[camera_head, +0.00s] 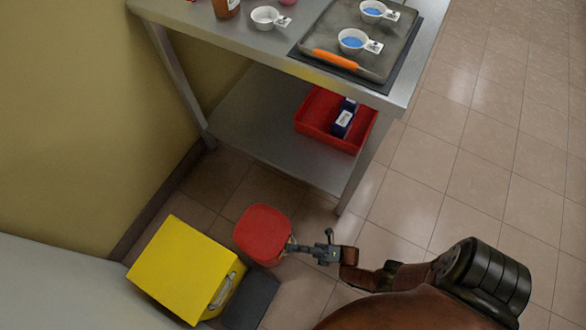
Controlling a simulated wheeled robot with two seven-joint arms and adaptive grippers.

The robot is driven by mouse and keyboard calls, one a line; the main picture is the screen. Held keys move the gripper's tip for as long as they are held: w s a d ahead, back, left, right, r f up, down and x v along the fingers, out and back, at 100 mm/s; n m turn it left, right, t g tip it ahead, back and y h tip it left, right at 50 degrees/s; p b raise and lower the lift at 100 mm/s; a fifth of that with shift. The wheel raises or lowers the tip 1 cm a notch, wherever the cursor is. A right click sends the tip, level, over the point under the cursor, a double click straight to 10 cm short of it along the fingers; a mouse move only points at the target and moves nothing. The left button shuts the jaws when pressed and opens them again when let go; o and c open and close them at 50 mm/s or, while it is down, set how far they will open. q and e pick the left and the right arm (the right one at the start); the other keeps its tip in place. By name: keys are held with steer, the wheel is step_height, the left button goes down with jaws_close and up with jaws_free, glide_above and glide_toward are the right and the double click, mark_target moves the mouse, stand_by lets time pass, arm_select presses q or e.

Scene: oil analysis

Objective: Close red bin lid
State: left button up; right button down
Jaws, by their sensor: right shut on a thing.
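The red bin lid (262,233) shows as a rounded red panel on the floor side of the table, beside a yellow box. I cannot tell from this view how far the lid is tilted, and the bin body is mostly hidden. My right gripper (292,248) comes in from the right and is shut on the right edge of the red lid. My left gripper is not in view.
A yellow box (185,268) with a handle stands at left by the wall. A metal table (270,150) stands behind, with a red tray (310,127) on its lower shelf and a baking tray (350,20) on top. Tiled floor is clear at right.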

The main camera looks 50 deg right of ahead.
steer(key=shift+w+f, duration=0.15)
steer(key=shift+f, duration=0.05)
steer(key=c, duration=2.4)
jaws_free()
steer(key=s+d, duration=0.2)
steer(key=s, duration=0.1)
steer(key=s+d, duration=0.6)
steer(key=s, duration=0.1)
steer(key=shift+d+f, duration=0.2)
steer(key=shift+f, duration=0.15)
